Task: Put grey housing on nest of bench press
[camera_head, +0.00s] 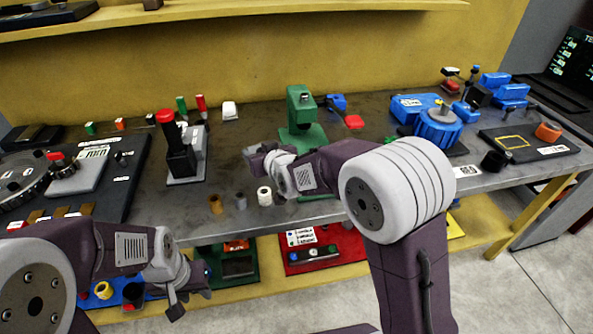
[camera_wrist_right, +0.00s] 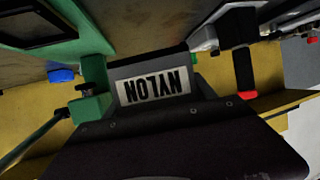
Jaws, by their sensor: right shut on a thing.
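The green bench press (camera_head: 301,108) stands at the middle back of the table. Its nest is not clear in the head view. My right gripper (camera_head: 258,157) is just left of and in front of the press, above the table. In the right wrist view it is shut on the dark grey housing (camera_wrist_right: 153,66), which carries an upside-down NYLON label. Green parts (camera_wrist_right: 95,85) show close to the left of the housing there; I cannot tell whether they touch. My left gripper (camera_head: 190,287) is open and empty, low in front of the table's edge.
A brown ring (camera_head: 215,204), a grey ring (camera_head: 240,201) and a white ring (camera_head: 264,195) stand near the front edge. A black device with a red knob (camera_head: 178,145) stands left of the press. Blue fixtures (camera_head: 438,125) are at right. Trays lie on the lower shelf.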

